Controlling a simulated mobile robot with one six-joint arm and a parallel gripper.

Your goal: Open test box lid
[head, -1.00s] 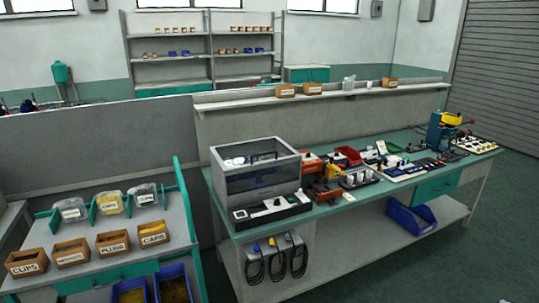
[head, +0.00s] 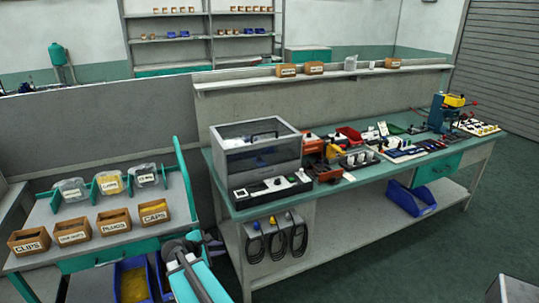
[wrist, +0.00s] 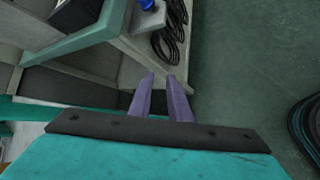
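The test box (head: 262,158) is a clear-walled box with a grey frame, standing on the left end of the teal bench top. Its lid (head: 238,130) is the top panel, with a dark handle on it, and it looks closed. A dark and white control base (head: 271,189) is at the box's front. My gripper (wrist: 161,76) shows in the wrist view as two purple fingers with a gap between them, open and empty. It is over the floor beside the bench's lower structure, apart from the box. My fingertips cannot be made out in the head view.
Black coiled cables (head: 275,236) hang at the bench's front left; they also show in the wrist view (wrist: 168,35). Left is a rack with labelled bins (head: 115,222) and blue bins below. Red bins and tools crowd the bench right of the box. The floor (head: 400,270) in front is clear.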

